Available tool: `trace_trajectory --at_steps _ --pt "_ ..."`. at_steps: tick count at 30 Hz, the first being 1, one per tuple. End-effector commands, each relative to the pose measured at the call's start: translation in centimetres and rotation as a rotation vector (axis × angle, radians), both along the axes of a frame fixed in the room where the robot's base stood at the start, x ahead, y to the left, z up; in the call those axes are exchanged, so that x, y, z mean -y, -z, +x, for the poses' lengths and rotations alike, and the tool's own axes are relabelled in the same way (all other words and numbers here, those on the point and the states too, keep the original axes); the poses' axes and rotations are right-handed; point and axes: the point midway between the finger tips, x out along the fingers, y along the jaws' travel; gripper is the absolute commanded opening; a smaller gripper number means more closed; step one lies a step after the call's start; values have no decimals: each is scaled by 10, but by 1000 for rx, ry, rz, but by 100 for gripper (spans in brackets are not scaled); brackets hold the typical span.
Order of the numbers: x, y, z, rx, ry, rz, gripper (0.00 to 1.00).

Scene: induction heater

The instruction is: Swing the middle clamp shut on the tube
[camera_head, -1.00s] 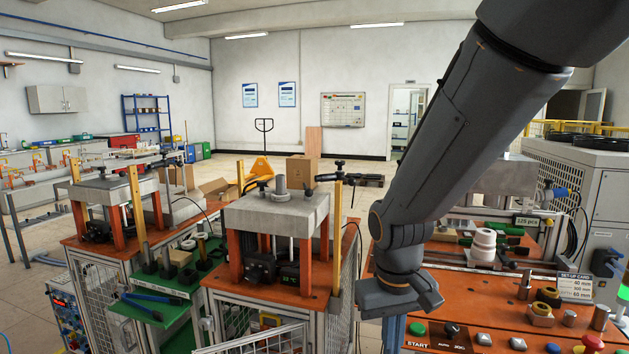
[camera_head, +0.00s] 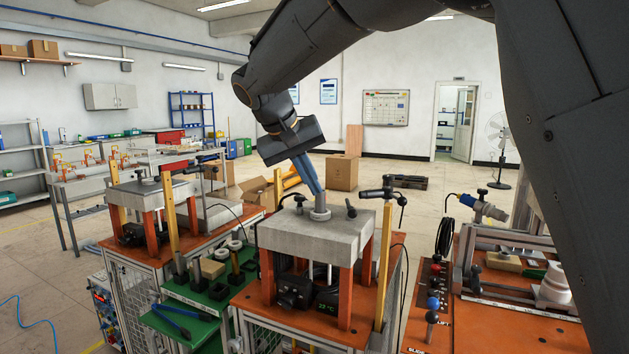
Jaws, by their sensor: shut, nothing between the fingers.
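My gripper (camera_head: 316,188) reaches in from the upper right. Its blue fingers are shut and empty, pointing down in front of the room behind. In the picture the fingertips end just above a short grey post (camera_head: 320,214) on the near press's slab; I cannot tell the gap in depth. Several small orange clamps (camera_head: 88,158) stand on a grey bench (camera_head: 75,182) at the back left, far from my gripper. They are too small to tell which is the middle one, whether it is shut, or where the tube is.
The near press (camera_head: 330,235) has a concrete slab on orange legs and a yellow upright (camera_head: 385,265). Another press (camera_head: 150,192) stands left of it. A green shelf (camera_head: 185,312) holds small parts between them. An orange bench (camera_head: 510,320) is at right. Bare floor (camera_head: 35,255) lies at left.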

Motion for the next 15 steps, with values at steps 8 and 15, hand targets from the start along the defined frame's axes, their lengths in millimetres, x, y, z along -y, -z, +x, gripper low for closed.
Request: trace_trajectory --at_steps 8,15 --pt "19 46 25 -4 0 -2 0" --pt "45 61 36 -2 0 0 0"
